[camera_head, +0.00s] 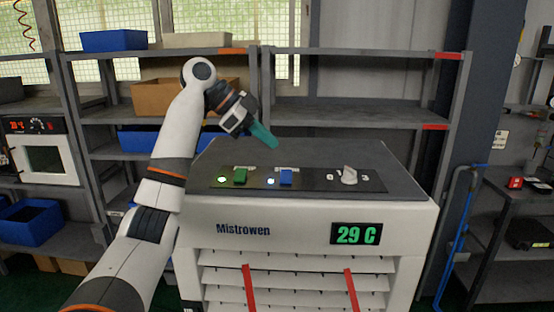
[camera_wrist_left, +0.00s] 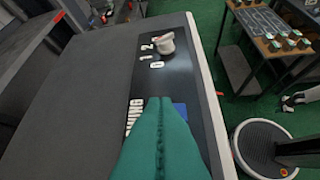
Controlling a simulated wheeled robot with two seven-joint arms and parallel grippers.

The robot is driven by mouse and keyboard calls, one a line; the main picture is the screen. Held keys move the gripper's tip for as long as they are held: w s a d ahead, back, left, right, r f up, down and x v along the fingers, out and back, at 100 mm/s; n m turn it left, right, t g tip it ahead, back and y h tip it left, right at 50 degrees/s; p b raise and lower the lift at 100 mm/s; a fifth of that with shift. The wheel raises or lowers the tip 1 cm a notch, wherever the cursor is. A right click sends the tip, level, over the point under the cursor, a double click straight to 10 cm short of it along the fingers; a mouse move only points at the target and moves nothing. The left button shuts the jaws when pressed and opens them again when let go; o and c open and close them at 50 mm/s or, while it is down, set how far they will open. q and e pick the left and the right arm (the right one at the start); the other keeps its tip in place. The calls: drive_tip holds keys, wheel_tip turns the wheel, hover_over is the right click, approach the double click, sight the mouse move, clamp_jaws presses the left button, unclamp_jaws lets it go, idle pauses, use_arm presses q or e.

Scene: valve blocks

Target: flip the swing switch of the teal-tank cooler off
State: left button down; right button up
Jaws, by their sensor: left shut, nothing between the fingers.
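The cooler (camera_head: 205,236) is white with a dark top, marked Mistrowen, with a 29 C display (camera_head: 356,234). No teal tank shows. On its control strip (camera_head: 315,182) are a green switch (camera_head: 240,176), a blue switch (camera_head: 286,177) and a pale knob (camera_head: 349,175). A small lamp is lit beside each switch. In the left wrist view, a partly covered label ending in "ING" lies by the blue switch (camera_wrist_left: 181,109). My left gripper (camera_head: 273,142), with teal fingers, is shut and empty, above and behind the blue switch. Its fingers (camera_wrist_left: 158,105) hide part of that switch. My right gripper is not in view.
Shelves (camera_head: 340,117) with bins stand behind the cooler. A blue hand truck (camera_head: 459,235) and a dark table (camera_head: 510,200) stand to the right. The cooler's top (camera_wrist_left: 85,90) is bare behind the strip.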

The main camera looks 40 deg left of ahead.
sight(290, 172)
use_arm(q)
drive_tip(key=x, duration=0.3)
drive_tip(key=shift+d+f+p, duration=0.1)
drive_tip(key=shift+f+p, duration=0.1)
drive_tip(key=shift+p, duration=0.2)
drive_tip(key=shift+w+f+p, duration=0.2)
drive_tip(key=shift+f+p, duration=0.1)
drive_tip(key=shift+f, duration=0.85)
drive_tip(key=shift+a+f, duration=0.35)
drive_tip(key=shift+f, duration=0.25)
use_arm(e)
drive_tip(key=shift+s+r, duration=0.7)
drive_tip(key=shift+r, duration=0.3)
use_arm(q)
drive_tip(key=shift+w+d, duration=0.1)
drive_tip(key=shift+d, duration=0.05)
